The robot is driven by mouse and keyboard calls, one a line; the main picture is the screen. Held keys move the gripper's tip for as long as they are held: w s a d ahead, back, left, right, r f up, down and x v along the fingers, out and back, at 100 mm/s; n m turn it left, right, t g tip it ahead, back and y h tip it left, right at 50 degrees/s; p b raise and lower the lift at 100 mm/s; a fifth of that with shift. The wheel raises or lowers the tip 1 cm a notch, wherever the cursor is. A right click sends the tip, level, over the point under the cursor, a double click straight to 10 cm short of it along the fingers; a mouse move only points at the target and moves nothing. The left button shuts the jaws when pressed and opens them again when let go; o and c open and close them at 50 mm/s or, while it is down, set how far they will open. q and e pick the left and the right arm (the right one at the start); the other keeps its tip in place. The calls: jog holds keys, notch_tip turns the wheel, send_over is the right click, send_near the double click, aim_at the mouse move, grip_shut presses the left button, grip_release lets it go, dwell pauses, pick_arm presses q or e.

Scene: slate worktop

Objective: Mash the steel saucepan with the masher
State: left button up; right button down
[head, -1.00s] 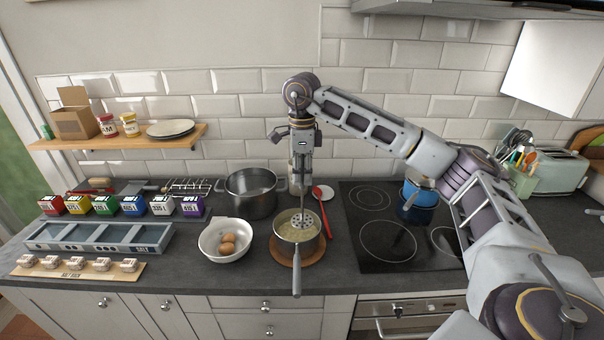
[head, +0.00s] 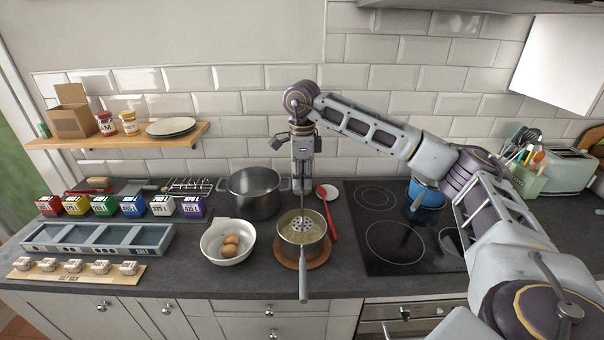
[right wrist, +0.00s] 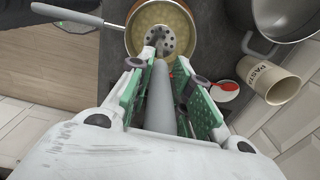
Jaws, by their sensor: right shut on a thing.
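The steel saucepan (head: 302,260) stands on a round wooden trivet (head: 277,253), its long handle pointing to the front, with a pale yellowish filling. The masher (head: 302,224) is upright, its round perforated head inside the pan at the filling; how deep it sits I cannot tell. My right gripper (head: 302,188) is above the pan, shut on the masher's grey handle. In the right wrist view the handle (right wrist: 160,95) lies between the green-lined fingers (right wrist: 163,75), and the saucepan (right wrist: 135,52) shows beyond them. My left gripper is out of view.
A white bowl with eggs (head: 211,240) stands left of the pan. A larger steel pot (head: 254,205) is behind it.

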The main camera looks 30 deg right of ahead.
aim_at(302, 188)
jog(key=shift+w+f+b, duration=0.1)
jog(key=shift+f+b, duration=0.35)
jog(key=shift+f, duration=1.45)
